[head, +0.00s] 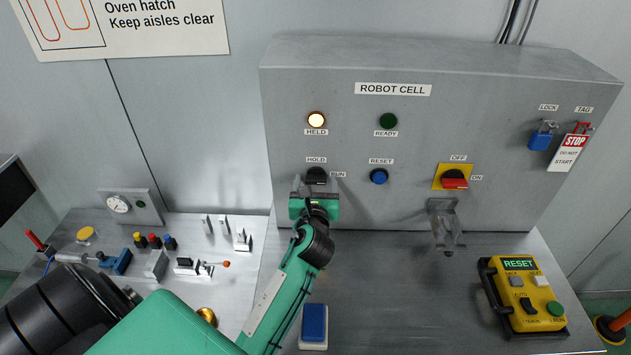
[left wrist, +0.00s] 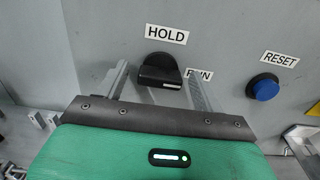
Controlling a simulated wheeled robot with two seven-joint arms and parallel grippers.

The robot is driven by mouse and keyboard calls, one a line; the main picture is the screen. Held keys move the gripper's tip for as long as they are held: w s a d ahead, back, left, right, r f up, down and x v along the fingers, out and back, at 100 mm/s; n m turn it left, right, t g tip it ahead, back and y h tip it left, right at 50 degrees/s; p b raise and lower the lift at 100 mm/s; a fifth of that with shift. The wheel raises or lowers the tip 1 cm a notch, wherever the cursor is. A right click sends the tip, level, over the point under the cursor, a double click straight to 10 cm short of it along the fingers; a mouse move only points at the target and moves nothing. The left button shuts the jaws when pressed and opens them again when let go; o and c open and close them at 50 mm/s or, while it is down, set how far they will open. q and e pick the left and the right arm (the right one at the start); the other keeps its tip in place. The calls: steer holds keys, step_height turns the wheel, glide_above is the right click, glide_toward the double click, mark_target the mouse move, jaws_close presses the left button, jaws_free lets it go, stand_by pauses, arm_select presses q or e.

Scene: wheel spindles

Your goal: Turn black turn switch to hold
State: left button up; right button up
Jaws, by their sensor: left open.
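The black turn switch (head: 316,176) is on the front of the grey ROBOT CELL panel, between the HOLD label (head: 316,160) above it and the RUN label (head: 338,174) to its right. In the left wrist view the switch (left wrist: 160,72) has its raised grip pointing right, toward the RUN label (left wrist: 199,74). My left gripper (head: 316,187) is just below and in front of the switch. It is open, and in the left wrist view its two fingers (left wrist: 158,88) stand on either side of the switch. I cannot tell whether they touch it. My right gripper is not in view.
A blue reset button (head: 379,176) and a red switch on a yellow plate (head: 454,178) are to the right. A clear hinged cover (head: 445,225) hangs below the red switch. A lit HELD lamp (head: 316,119) is above. A yellow pendant (head: 525,295) lies on the bench at right.

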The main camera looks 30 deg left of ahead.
arm_select(q)
steer(key=shift+c, duration=1.3)
steer(key=c, duration=0.7)
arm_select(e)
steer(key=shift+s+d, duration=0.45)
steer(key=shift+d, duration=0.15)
